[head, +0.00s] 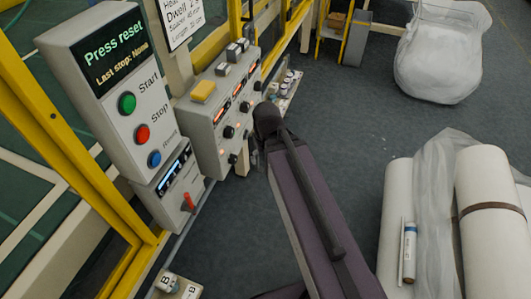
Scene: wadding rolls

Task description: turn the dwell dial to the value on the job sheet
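The job sheet (184,20) hangs above the panel, cut off by the top edge. Its "Dwell" line shows a 2, but the full value is not clear. The grey dial panel (208,132) carries several black knobs, such as one knob (229,132), with small red displays beside them. I cannot read their labels, so I cannot tell which is the dwell dial. My arm reaches up to the panel's right side. My gripper (254,152) is mostly hidden behind the arm's dark end, close to the panel's right edge. Its fingers and any contact with a knob cannot be made out.
A control box (98,62) reading "Press reset" has green, red and blue buttons. A red-handled switch (188,203) sits below it. Yellow frame posts (72,140) stand at left. White rolls (488,215) stand at right, a wrapped bundle (440,55) behind. The floor between is clear.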

